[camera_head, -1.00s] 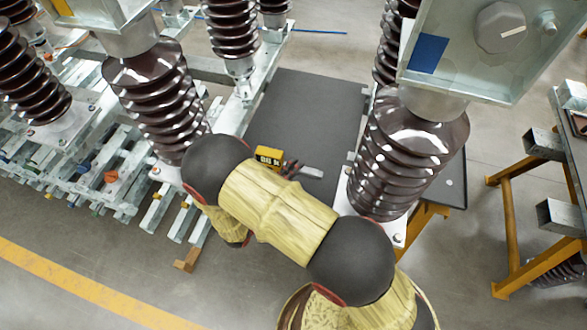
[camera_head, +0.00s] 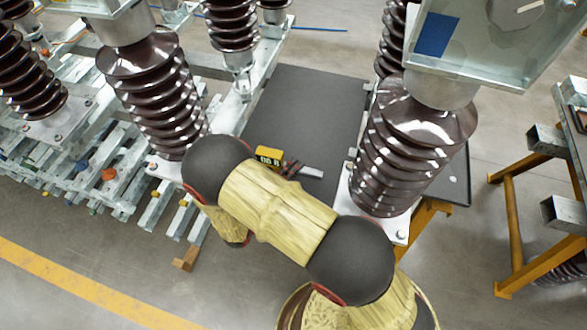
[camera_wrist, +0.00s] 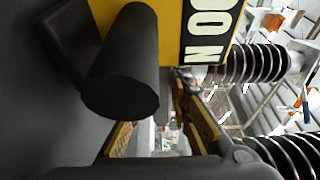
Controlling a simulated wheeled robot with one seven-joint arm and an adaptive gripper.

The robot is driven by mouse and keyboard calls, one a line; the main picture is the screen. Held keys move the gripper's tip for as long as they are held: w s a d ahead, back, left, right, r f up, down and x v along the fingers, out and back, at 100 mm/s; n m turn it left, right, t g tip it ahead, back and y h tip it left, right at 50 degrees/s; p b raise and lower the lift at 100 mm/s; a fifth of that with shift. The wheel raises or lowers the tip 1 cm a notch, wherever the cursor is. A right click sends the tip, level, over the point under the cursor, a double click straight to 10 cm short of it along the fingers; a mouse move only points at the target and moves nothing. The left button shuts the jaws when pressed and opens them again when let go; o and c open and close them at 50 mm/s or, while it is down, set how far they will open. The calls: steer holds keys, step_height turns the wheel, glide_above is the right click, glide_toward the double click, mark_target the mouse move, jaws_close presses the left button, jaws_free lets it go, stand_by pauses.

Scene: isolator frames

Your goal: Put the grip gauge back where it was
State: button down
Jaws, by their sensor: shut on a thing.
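A yellow block with a black lettered label (camera_head: 268,156), apparently the grip gauge, shows just past my forearm in the head view. In the wrist view the yellow body (camera_wrist: 170,20) is very close at the top, with a thick black cylinder (camera_wrist: 122,65) beside it. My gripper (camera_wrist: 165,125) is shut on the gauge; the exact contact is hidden. In the head view my arm hides most of the gripper. A dark part and a pale metal bar (camera_head: 311,172) show beside the yellow block, over the dark panel.
A dark flat panel (camera_head: 305,110) lies between brown ribbed insulators at left (camera_head: 155,95) and right (camera_head: 412,150). A metal box (camera_head: 485,50) tops the right one. Metal rails (camera_head: 100,165) lie left, a yellow-legged stand (camera_head: 512,235) right. Open floor (camera_head: 90,245) shows at lower left.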

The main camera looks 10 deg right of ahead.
steer(key=shift+f, duration=0.4)
steer(key=c, duration=1.6)
jaws_free()
steer(key=shift+o, duration=0.2)
steer(key=v, duration=1.2)
steer(key=shift+a, duration=0.1)
